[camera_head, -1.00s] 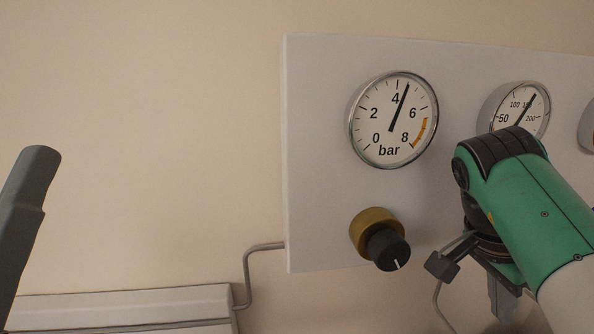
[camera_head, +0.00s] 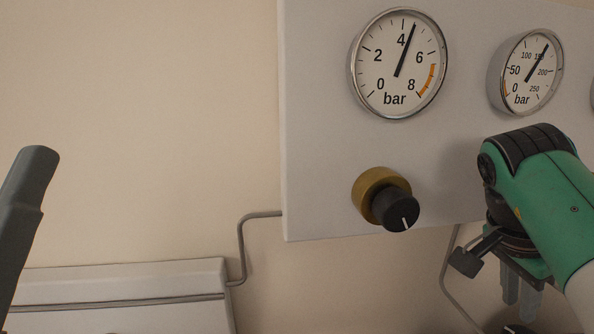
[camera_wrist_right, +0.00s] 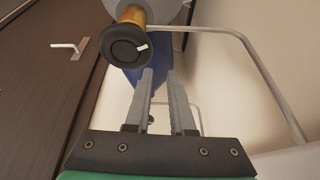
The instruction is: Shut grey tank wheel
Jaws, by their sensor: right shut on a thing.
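My right gripper (camera_head: 520,310) hangs below the green arm at the lower right of the head view, with its fingers pointing down. In the right wrist view its two grey fingers (camera_wrist_right: 160,72) stand a little apart, and what they hold cannot be made out. A black knob (camera_wrist_right: 127,46) with a white mark and a brass collar lies just beyond and left of the fingertips. A dark rounded piece (camera_head: 515,329) shows under the fingers in the head view, cut off by the frame. I cannot pick out a grey wheel for sure.
A light panel (camera_head: 310,130) carries two bar gauges (camera_head: 398,62) (camera_head: 526,72) and another black knob (camera_head: 395,207) on a brass collar. A blue body (camera_wrist_right: 136,82) lies behind the fingers. A thin pipe (camera_wrist_right: 255,55) bends around at their right. A dark door (camera_wrist_right: 45,95) stands left.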

